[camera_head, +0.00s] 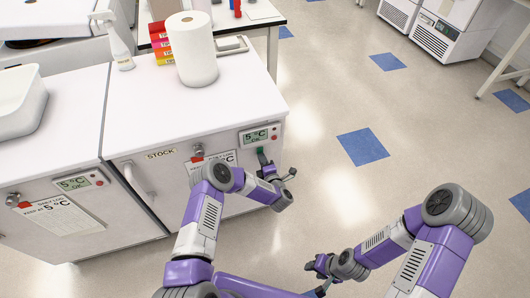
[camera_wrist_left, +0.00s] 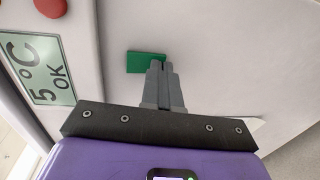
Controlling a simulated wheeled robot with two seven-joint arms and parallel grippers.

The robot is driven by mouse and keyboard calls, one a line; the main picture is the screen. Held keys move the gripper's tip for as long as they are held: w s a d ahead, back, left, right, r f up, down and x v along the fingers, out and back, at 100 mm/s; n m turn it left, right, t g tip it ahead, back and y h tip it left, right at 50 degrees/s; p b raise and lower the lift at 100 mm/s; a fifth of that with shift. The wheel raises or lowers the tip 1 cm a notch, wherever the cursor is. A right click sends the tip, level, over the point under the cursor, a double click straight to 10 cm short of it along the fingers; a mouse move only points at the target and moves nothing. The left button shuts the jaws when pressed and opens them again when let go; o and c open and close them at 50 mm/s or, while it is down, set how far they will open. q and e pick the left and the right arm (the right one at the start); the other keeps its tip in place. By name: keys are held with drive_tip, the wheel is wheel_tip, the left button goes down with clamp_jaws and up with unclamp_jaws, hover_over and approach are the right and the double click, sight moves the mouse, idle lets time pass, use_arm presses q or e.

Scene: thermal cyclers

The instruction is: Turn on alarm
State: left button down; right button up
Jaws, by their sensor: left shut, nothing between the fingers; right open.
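A green rectangular piece (camera_wrist_left: 146,62) is on the front of the white STOCK unit (camera_head: 150,190), below its display (camera_head: 255,137). The display reads 5 °C OK and also shows in the left wrist view (camera_wrist_left: 38,72). A red button (camera_wrist_left: 50,6) is beside the display. My left gripper (camera_head: 264,160) is shut and empty. In the left wrist view its fingertips (camera_wrist_left: 158,66) overlap the right edge of the green piece; I cannot tell whether they touch it. My right gripper (camera_head: 318,268) is open and empty, low over the floor.
A second white unit with its own 5 °C display (camera_head: 75,184) stands at left. A paper roll (camera_head: 192,50), a spray bottle (camera_head: 119,45) and coloured boxes (camera_head: 160,42) stand on top. The floor (camera_head: 320,100) to the right is clear.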

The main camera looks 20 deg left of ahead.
use_arm(q)
drive_tip(key=s+d+f+p, duration=0.1)
drive_tip(key=s+d+p, duration=0.1)
drive_tip(key=s+d, duration=0.5)
drive_tip(key=s, duration=0.4)
drive_tip(key=shift+s+d+f, duration=0.3)
drive_tip(key=shift+d+f, duration=0.1)
use_arm(e)
drive_tip(key=r, duration=0.3)
drive_tip(key=shift+s+a+r, duration=0.15)
drive_tip(key=shift+s, duration=0.1)
use_arm(q)
drive_tip(key=shift+p, duration=0.3)
drive_tip(key=s+r+m+g+h+p, duration=0.2)
drive_tip(key=s+m+g+h, duration=1.1)
drive_tip(key=s+m, duration=0.9)
drive_tip(key=shift+s+d+r+p, duration=0.25)
drive_tip(key=shift+s+d+p, duration=0.35)
drive_tip(key=shift+s, duration=0.55)
use_arm(e)
wheel_tip(320, 180, up, 4)
drive_tip(key=shift+f, duration=0.25)
